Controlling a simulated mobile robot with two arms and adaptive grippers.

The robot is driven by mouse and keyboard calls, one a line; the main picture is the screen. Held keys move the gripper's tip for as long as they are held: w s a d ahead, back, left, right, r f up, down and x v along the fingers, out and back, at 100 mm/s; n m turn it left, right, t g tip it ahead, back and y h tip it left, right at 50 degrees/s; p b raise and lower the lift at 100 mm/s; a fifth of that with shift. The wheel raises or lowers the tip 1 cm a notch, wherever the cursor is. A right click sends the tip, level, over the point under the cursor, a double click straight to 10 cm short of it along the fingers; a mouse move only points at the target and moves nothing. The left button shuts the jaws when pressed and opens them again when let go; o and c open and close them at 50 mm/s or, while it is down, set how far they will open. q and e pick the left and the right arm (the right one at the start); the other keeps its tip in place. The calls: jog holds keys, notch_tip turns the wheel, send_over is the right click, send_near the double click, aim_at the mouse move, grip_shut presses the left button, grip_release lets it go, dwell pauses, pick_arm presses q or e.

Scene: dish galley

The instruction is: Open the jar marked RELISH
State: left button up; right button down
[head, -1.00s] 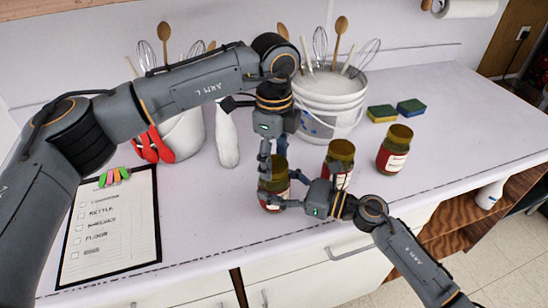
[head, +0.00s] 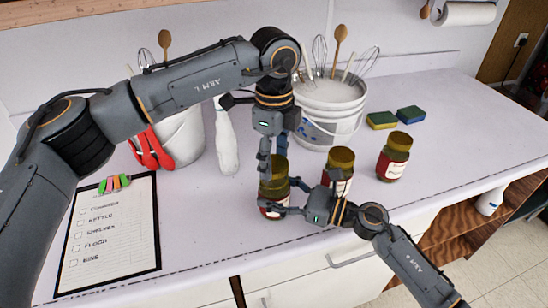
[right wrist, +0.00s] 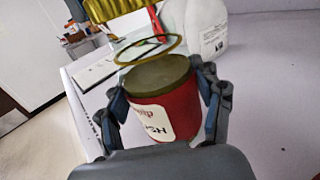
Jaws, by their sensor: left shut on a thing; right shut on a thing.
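A jar (head: 272,191) with olive contents and a red-and-white label stands near the counter's front edge. My right gripper (head: 277,199) is shut around the jar body, a finger on each side. My left gripper (head: 272,166) points down from above and is shut on the gold lid (head: 280,164). The right wrist view shows a thin gold ring above the jar's contents and the lid (right wrist: 110,9) higher up, seemingly apart from the body. The left fingertips partly hide the lid.
Two similar jars, one close behind my right gripper (head: 341,160) and one farther right (head: 394,160), stand on the counter. A utensil bucket (head: 330,112), a white bottle (head: 227,145) and sponges (head: 382,120) are behind. A clipboard (head: 110,240) lies left.

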aim_at(274, 163)
pick_arm(q)
jog(key=shift+r, duration=1.95)
pick_arm(e)
jog(key=shift+c, duration=0.8)
grip_release()
